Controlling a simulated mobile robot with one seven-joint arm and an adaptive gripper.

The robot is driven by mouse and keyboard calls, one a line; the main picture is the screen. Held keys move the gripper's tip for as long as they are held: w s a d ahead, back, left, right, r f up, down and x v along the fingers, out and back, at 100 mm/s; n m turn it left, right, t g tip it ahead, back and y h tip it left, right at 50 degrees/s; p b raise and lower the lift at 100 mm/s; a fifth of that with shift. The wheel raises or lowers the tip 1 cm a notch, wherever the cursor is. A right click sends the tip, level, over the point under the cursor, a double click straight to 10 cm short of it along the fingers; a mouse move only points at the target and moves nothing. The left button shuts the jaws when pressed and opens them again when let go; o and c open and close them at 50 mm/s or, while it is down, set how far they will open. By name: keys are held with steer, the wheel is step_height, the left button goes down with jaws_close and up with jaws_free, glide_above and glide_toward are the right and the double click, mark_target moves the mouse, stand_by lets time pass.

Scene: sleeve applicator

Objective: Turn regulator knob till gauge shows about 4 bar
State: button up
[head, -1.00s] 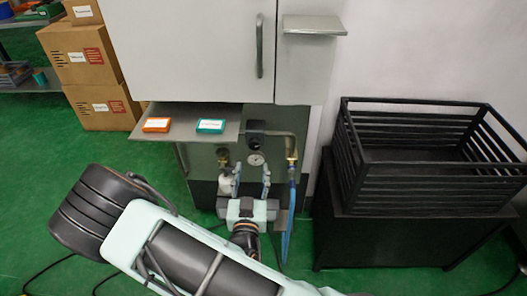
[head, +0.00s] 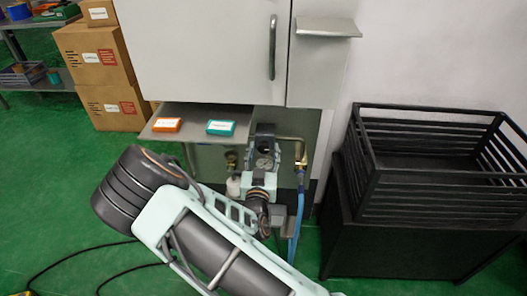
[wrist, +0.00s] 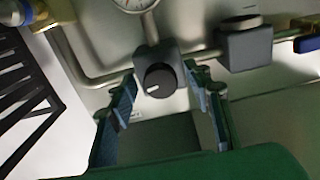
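The regulator knob (wrist: 158,80) is black and round with a white mark, on a grey block in the wrist view. The regulator (head: 264,130) shows as a dark block under the cabinet shelf in the head view. My gripper (wrist: 163,88) is open, with one finger on each side of the knob. Gaps show between the fingers and the knob. In the head view my gripper (head: 264,150) is in front of the regulator.
A metal pipe (head: 290,139) runs from the regulator to a brass fitting with a blue hose (head: 297,215). An orange box (head: 167,125) and a teal box (head: 221,128) lie on the shelf above. A black slatted crate (head: 440,190) stands at the right.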

steer(key=c, duration=1.1)
